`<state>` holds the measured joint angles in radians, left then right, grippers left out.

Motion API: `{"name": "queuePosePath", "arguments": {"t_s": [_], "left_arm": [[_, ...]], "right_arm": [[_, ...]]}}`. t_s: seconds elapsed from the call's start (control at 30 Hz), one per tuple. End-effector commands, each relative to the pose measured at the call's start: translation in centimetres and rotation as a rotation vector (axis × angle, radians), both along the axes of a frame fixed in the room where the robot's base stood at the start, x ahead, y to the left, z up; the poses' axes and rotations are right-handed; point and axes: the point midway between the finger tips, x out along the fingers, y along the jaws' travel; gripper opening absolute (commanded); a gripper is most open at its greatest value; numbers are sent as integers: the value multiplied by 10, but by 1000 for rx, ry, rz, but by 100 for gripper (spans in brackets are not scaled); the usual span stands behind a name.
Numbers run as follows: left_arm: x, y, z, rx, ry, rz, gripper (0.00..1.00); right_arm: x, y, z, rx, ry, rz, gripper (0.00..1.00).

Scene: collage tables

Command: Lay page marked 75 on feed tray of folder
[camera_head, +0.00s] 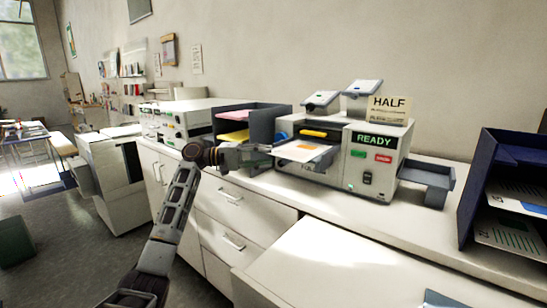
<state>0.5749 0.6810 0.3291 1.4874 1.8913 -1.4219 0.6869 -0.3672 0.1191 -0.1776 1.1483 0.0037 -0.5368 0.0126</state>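The folder (345,155) is a pale machine on the counter with a green-lit "READY" display and a "HALF" card on top. My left gripper (268,149) is at the left edge of this page, at about tray height. Its fingers are small and partly hidden, so I cannot tell whether they grip the page or are apart from it. My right gripper is not in view.
A dark sorter (262,125) with pink and yellow sheets stands just behind my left gripper. A grey out tray (432,182) is at the folder's right. A dark blue rack (478,185) with printed sheets stands at far right. The white surface (335,265) in front is mostly clear.

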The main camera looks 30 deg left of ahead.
Motion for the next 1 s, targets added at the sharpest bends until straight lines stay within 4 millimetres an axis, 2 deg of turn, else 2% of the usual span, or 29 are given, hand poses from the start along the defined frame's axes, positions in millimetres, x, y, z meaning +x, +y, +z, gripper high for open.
{"name": "queuePosePath", "arguments": {"t_s": [0.3,0.5,1.0], "left_arm": [[-26,40,0,-1,-1,2,30],[-37,56,-1,-1,1,1,30],[-41,61,-1,0,0,0,30]], "right_arm": [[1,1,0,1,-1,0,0],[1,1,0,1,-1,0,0],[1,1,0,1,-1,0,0]]}}
